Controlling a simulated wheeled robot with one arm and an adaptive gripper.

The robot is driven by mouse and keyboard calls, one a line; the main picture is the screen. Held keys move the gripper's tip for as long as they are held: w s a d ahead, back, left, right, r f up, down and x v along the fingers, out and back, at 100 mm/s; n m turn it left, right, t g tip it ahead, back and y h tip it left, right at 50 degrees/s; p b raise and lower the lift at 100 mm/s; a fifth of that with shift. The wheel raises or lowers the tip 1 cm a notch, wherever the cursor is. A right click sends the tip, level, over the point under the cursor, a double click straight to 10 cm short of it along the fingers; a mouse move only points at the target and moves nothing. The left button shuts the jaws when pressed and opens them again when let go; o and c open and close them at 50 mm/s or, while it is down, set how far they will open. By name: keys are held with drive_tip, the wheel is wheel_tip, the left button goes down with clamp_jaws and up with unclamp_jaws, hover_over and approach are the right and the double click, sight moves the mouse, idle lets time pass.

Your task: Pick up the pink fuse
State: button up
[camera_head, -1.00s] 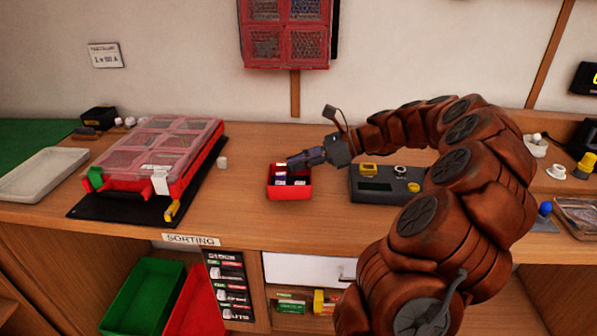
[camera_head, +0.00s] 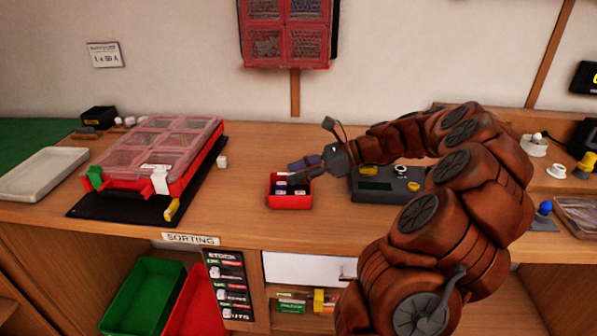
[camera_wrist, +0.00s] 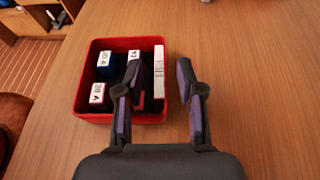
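A small red bin (camera_wrist: 85,117) holds several upright fuses with white labelled tops; in the head view the bin (camera_head: 290,202) stands mid-bench. At the bin's lower left is a fuse with a reddish-pink body (camera_wrist: 96,97), which looks like the pink fuse. A blue-bodied fuse (camera_wrist: 106,64) stands behind it. Another fuse (camera_wrist: 133,53) is partly hidden by my left finger. A long white piece (camera_wrist: 158,75) lies along the right wall. My gripper (camera_wrist: 158,78) is open and empty, with its left finger over the bin and its right finger outside the right wall.
A grey device with a yellow button (camera_head: 385,188) sits close to the bin's right.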

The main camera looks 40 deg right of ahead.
sight(293, 202)
drive_tip(key=shift+r, duration=0.1)
drive_tip(key=shift+s+d+r, duration=0.15)
drive_tip(key=shift+s+d, duration=0.05)
drive_tip(key=shift+d, duration=0.1)
drive_tip(key=v, duration=1.1)
drive_tip(key=shift+s+d, duration=0.1)
